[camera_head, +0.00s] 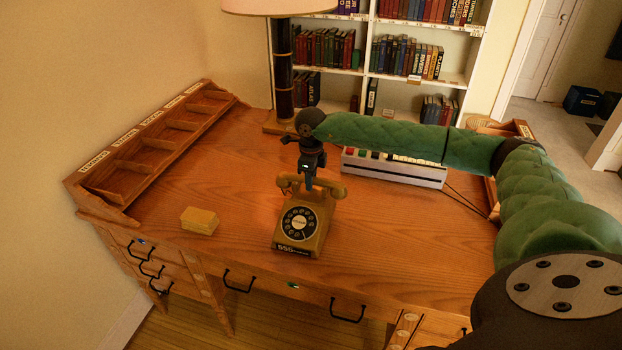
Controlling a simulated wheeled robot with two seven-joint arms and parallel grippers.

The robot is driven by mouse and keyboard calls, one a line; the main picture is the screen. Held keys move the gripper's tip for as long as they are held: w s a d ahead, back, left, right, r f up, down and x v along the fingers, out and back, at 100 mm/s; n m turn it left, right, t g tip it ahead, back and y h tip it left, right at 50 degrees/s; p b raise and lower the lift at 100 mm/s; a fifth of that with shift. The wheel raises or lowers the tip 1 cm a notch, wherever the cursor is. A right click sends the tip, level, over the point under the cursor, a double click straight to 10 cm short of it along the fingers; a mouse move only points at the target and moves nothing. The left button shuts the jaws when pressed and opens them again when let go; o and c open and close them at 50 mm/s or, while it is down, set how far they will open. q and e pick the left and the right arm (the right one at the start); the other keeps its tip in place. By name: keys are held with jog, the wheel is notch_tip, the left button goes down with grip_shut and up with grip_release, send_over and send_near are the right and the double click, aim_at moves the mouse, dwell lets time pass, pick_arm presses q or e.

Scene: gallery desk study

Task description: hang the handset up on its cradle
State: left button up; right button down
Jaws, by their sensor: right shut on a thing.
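The telephone (298,226) is mustard-coloured, with a round black dial, and stands upright near the middle of the wooden desk. Its handset (332,187) lies crosswise at the top of the phone, at the cradle. My right gripper (309,183) points down over the handset from behind and is shut on its middle. The gripper hides the middle of the handset and most of the cradle. I cannot tell whether the handset rests on the cradle or is just above it. My left gripper is not in view.
A small yellow box (199,220) sits left of the phone. A wooden pigeonhole rack (150,150) lines the desk's left edge. A lamp (284,75) stands behind, and a grey device with coloured keys (395,168) lies back right. The desk right of the phone is clear.

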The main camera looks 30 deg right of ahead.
jog(key=shift+f, duration=0.4)
jog(key=c, duration=1)
grip_release()
jog(key=shift+c, duration=0.2)
jog(key=shift+r+b, duration=0.1)
jog(key=shift+b, duration=0.25)
notch_tip(320, 180, up, 6)
jog(key=shift+r+b, duration=0.25)
jog(key=shift+b, duration=0.75)
jog(key=shift+r, duration=0.55)
